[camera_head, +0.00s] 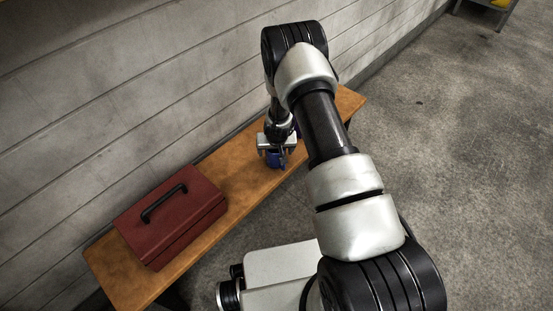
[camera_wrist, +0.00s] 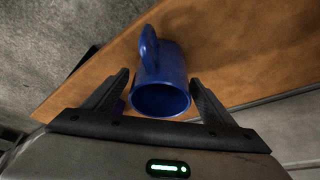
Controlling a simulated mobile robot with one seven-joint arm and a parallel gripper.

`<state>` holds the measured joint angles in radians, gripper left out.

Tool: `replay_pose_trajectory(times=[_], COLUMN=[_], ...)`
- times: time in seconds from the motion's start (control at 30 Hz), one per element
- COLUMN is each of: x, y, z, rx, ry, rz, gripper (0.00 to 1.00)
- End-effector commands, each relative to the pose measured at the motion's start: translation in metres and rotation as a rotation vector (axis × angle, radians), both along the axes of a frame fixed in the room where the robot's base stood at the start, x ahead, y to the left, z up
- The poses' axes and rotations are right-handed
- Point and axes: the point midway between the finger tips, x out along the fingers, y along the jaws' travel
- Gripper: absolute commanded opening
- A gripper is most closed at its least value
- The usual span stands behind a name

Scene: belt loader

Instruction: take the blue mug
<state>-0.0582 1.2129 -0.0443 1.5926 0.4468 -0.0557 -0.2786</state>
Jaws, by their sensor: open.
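The blue mug (camera_wrist: 165,72) stands on the wooden bench, its open rim towards my gripper and its handle pointing away in the wrist view. My gripper (camera_wrist: 163,92) is open, with one finger on each side of the mug's rim; I cannot tell whether either finger touches it. In the head view the mug (camera_head: 275,160) shows small and partly hidden under my gripper (camera_head: 276,153), towards the far half of the bench.
A dark red toolbox (camera_head: 190,226) with a black handle lies on the near part of the bench (camera_head: 238,187). A grey block wall (camera_head: 120,90) runs close behind the bench. Open concrete floor (camera_head: 430,110) lies to the right.

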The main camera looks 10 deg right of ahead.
Motion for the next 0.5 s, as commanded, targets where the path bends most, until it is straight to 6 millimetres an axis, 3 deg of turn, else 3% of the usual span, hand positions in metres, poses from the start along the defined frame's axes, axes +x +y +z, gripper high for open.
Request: replay_pose_trajectory(times=[0.33,0.5], x=[0.0035,0.0034], y=[0.0000,0.0000], z=[-0.0072,-0.0071], rx=[-0.001,-0.001], ry=[-0.001,-0.001], rz=[0.001,0.001], gripper=[0.77,0.48])
